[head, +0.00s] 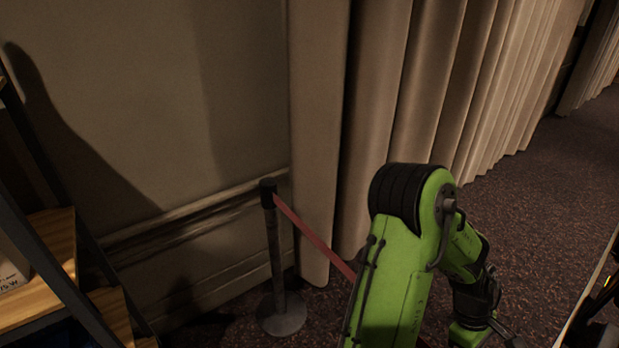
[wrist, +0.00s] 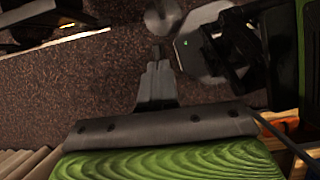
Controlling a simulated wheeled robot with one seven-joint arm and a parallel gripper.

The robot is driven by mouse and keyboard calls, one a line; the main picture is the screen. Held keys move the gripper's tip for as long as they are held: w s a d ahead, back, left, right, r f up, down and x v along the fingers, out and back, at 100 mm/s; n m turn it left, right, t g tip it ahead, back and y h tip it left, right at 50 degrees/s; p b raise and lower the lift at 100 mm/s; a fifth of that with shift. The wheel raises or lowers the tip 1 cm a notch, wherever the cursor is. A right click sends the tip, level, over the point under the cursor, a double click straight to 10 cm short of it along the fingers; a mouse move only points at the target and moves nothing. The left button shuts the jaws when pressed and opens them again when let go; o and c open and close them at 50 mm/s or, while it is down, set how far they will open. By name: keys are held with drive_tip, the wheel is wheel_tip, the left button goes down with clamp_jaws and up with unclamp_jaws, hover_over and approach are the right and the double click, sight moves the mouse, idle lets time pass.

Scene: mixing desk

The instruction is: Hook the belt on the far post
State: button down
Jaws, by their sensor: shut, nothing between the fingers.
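A slim barrier post (head: 276,255) with a black head and a round base stands upright near the wall in the head view. A red belt (head: 315,240) runs from its head down to the right and passes behind my green arm. The belt's other end is hidden, and no second post is clear in the head view. My gripper (wrist: 157,52) shows in the wrist view with its fingers together and empty. Just beyond the fingertips is a round metallic piece (wrist: 163,15). I cannot tell whether it belongs to a post.
A pale curtain (head: 400,110) hangs along the wall behind the post. A wooden shelf (head: 50,245) with a dark frame stands at the left. Dark speckled carpet (head: 540,210) lies open at the right. A dark-edged object (head: 590,300) reaches in at the lower right.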

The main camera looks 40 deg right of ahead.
drive_tip(key=s+a+b, duration=0.2)
drive_tip(key=s+a, duration=0.1)
drive_tip(key=s, duration=1.6)
drive_tip(key=shift+b, duration=0.35)
drive_tip(key=shift+s, duration=0.2)
drive_tip(key=shift+r, duration=0.1)
